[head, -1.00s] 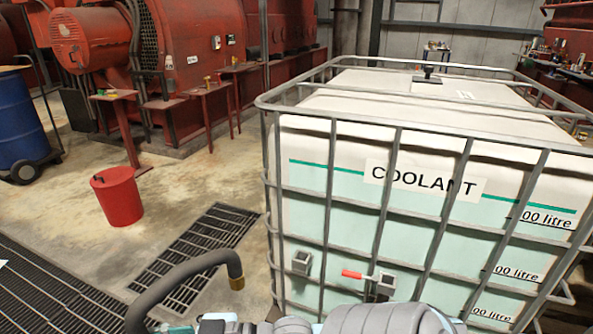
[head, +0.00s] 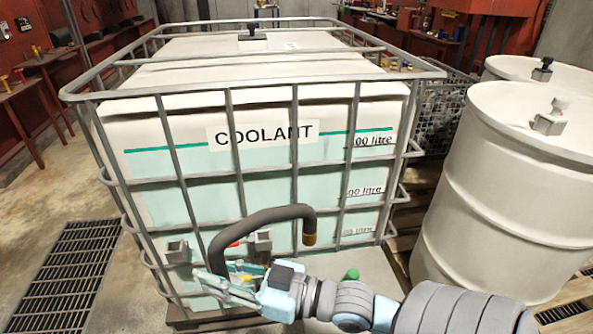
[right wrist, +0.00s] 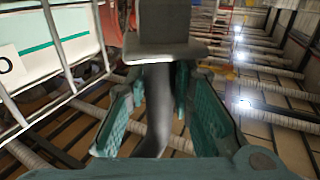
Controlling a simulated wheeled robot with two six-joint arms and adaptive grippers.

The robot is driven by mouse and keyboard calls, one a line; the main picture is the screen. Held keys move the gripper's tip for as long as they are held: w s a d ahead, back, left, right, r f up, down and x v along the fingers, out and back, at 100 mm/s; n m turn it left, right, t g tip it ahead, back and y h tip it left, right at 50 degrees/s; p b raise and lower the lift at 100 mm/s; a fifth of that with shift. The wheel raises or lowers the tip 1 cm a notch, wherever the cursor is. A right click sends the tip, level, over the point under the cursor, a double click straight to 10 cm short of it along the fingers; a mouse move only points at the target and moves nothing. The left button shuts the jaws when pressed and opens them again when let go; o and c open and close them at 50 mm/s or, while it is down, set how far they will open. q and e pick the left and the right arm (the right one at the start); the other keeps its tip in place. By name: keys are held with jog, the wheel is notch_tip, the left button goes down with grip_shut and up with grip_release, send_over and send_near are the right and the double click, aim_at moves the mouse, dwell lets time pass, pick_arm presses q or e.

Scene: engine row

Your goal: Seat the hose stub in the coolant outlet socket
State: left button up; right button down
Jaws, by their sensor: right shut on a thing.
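The hose stub (head: 262,214) is a dark, bent hose with a brass-coloured end (head: 310,239) pointing down on its right. My right gripper (head: 228,280) is shut on its left, lower part, in front of the coolant tank's lower front. In the right wrist view, the teal fingers (right wrist: 158,105) flank the dark hose (right wrist: 158,85), with a grey block across it. Two grey square sockets sit low on the tank: one at left (head: 177,251), one (head: 263,240) beside a red handle (head: 234,244). Which is the coolant outlet is unclear. The brass end appears apart from both. My left gripper is not in view.
The caged white COOLANT tank (head: 262,133) fills the middle. White drums (head: 500,190) stand close on the right. A floor grate (head: 65,270) lies at left, with open concrete around it. A green knob (head: 352,274) shows beyond my right arm.

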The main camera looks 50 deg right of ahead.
jog(key=w+d+f+m+h+b, duration=0.3)
jog(key=w+d+f+h, duration=0.1)
jog(key=d, duration=0.4)
jog(key=w+d+f+m+h+b, duration=0.4)
jog(key=w+d+h, duration=0.2)
jog(key=w+d, duration=0.2)
jog(key=w+d+f+m+h+b, duration=0.3)
jog(key=w+d+f+h+b, duration=0.1)
jog(key=w+d+h, duration=0.2)
jog(key=shift+w+d+f+m+t, duration=0.15)
jog(key=shift+w+d, duration=0.1)
jog(key=shift+d, duration=0.2)
jog(key=shift+w+d+r+m+t, duration=0.1)
jog(key=shift+w+d+m+t, duration=0.1)
jog(key=shift+d, duration=0.25)
jog(key=shift+w+d+h, duration=0.1)
jog(key=shift+d+h, duration=0.2)
jog(key=shift+d, duration=0.05)
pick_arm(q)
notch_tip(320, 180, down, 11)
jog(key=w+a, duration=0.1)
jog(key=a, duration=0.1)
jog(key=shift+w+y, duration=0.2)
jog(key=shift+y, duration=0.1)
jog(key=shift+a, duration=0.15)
pick_arm(e)
jog(key=shift+r, duration=0.2)
